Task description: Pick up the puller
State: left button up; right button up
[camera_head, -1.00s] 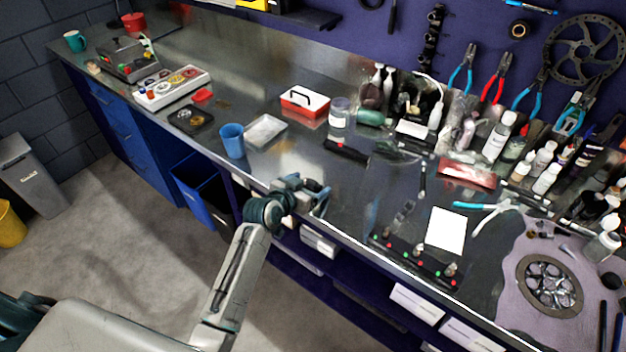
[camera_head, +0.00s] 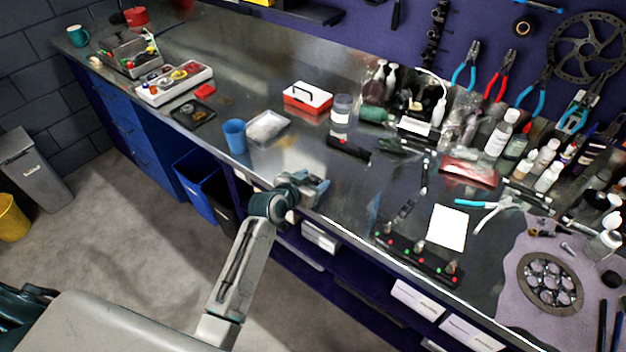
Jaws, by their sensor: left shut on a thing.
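My left gripper (camera_head: 318,190) is above the front edge of the steel bench (camera_head: 345,205), right of the blue cup. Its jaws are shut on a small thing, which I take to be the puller. The jaws hide it, so its shape and colour cannot be made out. I cannot pick out a puller elsewhere on the bench. My right gripper is not in view.
The blue cup (camera_head: 235,137) and a clear tray (camera_head: 267,126) stand left of the gripper. A black strip with coloured dots (camera_head: 415,257), white paper (camera_head: 447,228) and blue-handled pliers (camera_head: 490,206) lie to the right. Bottles crowd the back.

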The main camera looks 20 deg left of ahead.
pick_arm(q)
jog(key=shift+r+p, duration=0.5)
jog(key=shift+r, duration=0.2)
notch_tip(320, 180, up, 3)
jog(key=p, duration=0.2)
jog(key=shift+s+f+p, duration=0.1)
jog(key=shift+f+p, duration=0.05)
jog(key=shift+p, duration=0.15)
jog(key=s+d+p, duration=0.2)
jog(key=s, duration=0.5)
jog(key=s+d+p, duration=0.2)
jog(key=s+d, duration=0.1)
jog(key=s, duration=0.4)
jog(key=shift+s+d+r, duration=0.3)
jog(key=shift+s+r, duration=0.1)
jog(key=shift+w, duration=0.1)
